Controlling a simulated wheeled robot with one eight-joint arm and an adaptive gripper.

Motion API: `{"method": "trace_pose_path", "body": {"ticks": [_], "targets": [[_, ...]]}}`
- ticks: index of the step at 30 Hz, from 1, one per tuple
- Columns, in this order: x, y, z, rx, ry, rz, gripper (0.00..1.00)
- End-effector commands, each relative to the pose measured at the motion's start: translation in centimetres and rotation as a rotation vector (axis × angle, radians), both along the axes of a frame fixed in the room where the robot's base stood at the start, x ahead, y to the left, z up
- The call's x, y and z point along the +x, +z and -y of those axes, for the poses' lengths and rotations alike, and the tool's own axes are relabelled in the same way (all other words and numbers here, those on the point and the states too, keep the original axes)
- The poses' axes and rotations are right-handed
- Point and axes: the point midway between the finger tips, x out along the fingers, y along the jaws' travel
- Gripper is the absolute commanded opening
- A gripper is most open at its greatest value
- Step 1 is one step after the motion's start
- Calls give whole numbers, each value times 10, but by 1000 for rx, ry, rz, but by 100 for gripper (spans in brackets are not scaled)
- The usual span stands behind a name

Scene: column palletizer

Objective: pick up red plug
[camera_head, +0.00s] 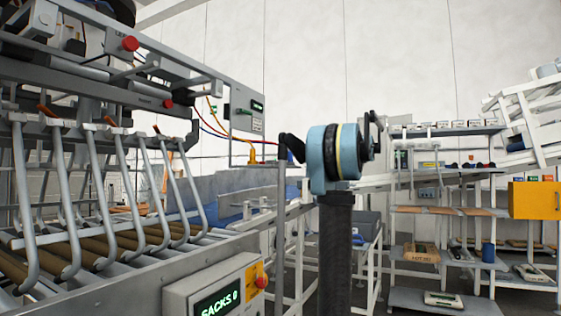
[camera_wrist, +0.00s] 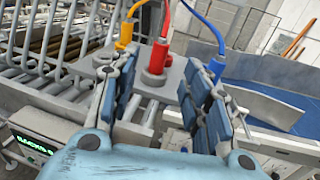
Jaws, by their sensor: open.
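The red plug (camera_wrist: 157,58) stands upright in a grey socket block (camera_wrist: 148,88) in the wrist view, with a red cable rising from its top. My gripper (camera_wrist: 160,72) is open, one finger to the left of the red plug and one to the right. The plug appears in the gap between the fingertips, with space on both sides; I cannot tell the exact depth. A yellow plug (camera_wrist: 124,34) is beyond the left finger. A blue plug (camera_wrist: 217,65) with a blue cable is by the right fingertip, partly hidden by it. My fingertips are not clear in the head view.
A control box with a green display (camera_wrist: 34,146) is at lower left in the wrist view; it also shows in the head view (camera_head: 217,300). A roller rack (camera_head: 110,240) stands at left. Shelves (camera_head: 445,210) stand at right. A blue conveyor (camera_wrist: 270,85) lies right of the socket block.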

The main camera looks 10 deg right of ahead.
Motion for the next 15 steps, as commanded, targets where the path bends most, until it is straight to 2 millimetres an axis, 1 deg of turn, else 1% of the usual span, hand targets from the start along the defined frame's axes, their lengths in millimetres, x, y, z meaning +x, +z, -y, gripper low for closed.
{"method": "trace_pose_path", "body": {"ticks": [1, 6, 9, 15], "targets": [[3, 0, -9, 0, 3, 0, 43], [14, 0, -33, 0, 3, 0, 43], [18, 0, -42, -1, 2, 0, 43], [22, 0, -49, -1, 1, 0, 43]]}}
